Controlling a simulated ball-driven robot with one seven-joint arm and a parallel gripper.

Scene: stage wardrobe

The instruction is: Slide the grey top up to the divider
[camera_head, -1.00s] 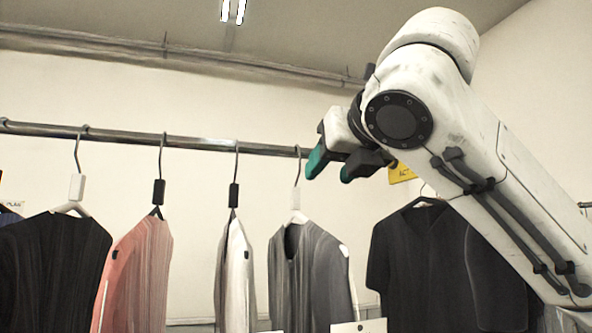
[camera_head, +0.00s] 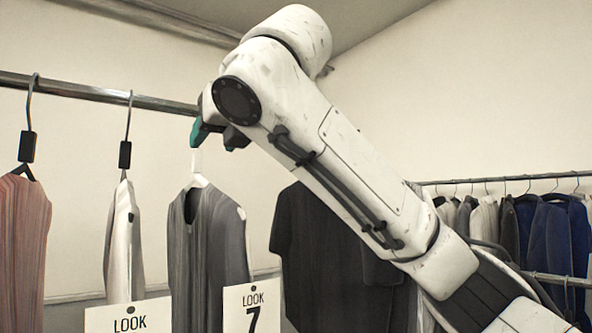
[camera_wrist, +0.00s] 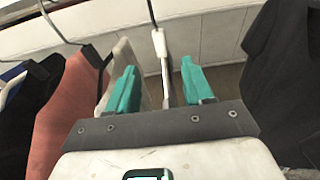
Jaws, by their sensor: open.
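The grey top (camera_head: 207,245) hangs from the rail on a white hanger (camera_head: 197,181), with the black top to its right. My gripper (camera_head: 215,137) is up at the rail, over this hanger's hook. In the wrist view my gripper (camera_wrist: 161,84) is open, and the white hanger neck (camera_wrist: 161,52) stands between its teal fingers without visible contact. The grey top's body is mostly hidden there by my gripper. No divider can be made out now; my arm covers the rail to the right of the gripper.
The rail (camera_head: 80,91) also carries a white garment (camera_head: 123,240) and a pink garment (camera_head: 22,235) on the left, and a black top (camera_head: 325,240) on the right. Cards (camera_head: 252,308) stand in front, low down. A second full rack (camera_head: 530,180) is far right.

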